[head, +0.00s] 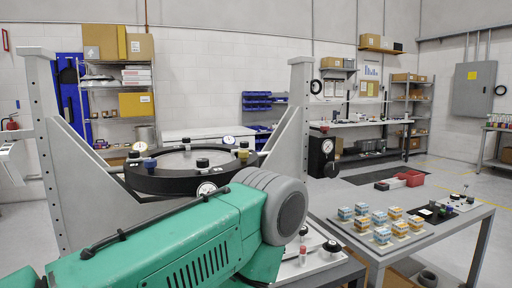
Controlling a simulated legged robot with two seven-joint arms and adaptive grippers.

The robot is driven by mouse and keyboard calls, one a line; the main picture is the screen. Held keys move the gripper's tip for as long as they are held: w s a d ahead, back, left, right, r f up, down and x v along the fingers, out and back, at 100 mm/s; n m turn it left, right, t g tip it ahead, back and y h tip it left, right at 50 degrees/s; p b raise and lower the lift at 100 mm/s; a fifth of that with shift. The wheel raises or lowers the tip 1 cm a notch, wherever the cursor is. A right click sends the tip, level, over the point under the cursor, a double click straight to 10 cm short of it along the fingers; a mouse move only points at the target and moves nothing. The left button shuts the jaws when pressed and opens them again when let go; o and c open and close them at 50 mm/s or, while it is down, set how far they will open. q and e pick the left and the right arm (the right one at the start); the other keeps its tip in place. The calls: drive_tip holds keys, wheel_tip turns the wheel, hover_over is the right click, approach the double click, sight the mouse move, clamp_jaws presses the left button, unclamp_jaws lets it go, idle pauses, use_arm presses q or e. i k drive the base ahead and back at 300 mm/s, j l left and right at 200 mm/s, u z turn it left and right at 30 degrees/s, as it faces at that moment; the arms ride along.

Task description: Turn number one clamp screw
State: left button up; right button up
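The mirror fixture is a round black ring (135,182) around a pale mirror disc (182,160), held between two grey uprights. I cannot read which is number one. A dial gauge (206,188) sits at the ring's front. My green arm, with a grey rounded joint, crosses the foreground and hides the fixture's lower front. Neither gripper shows.
The left upright (55,160) and right upright (296,115) flank the ring. A white plate with black knobs (331,246) lies behind my arm.

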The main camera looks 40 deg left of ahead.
sight(203, 164)
drive_tip(key=u, duration=1.7)
